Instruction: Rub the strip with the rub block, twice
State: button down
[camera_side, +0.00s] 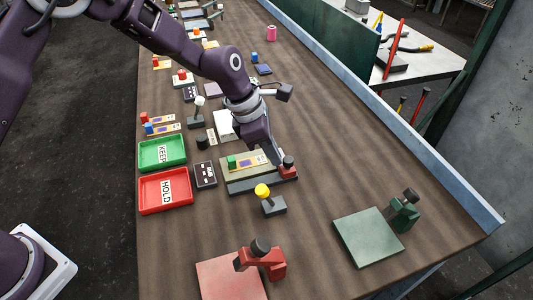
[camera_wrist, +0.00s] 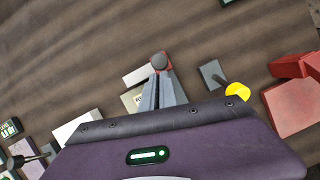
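The strip (camera_side: 250,161), yellowish with a green block (camera_side: 232,162) at its left end, lies on a pale plate. A dark base runs along the plate's front. A red block with a dark knob (camera_side: 288,161) stands at the right end; it also shows in the wrist view (camera_wrist: 159,63). My gripper (camera_side: 279,161) is beside that knob. Its fingertips (camera_wrist: 160,76) look closed together, with the knob just beyond them and nothing clearly held. A grey block with a yellow knob (camera_side: 263,191) stands in front. I cannot tell which knobbed block is the rub block.
A green KEEP tray (camera_side: 144,154) and a red HOLD tray (camera_side: 147,197) lie at left, with a dark panel (camera_side: 205,175) beside them. A red plate (camera_side: 226,281) and a green plate (camera_side: 366,239) with knobbed devices stand in front. The bench between them is clear.

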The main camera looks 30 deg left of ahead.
aim_at(288, 160)
jog(key=shift+w+d+r, duration=0.1)
jog(key=shift+d+r, duration=0.05)
jog(key=shift+d, duration=0.2)
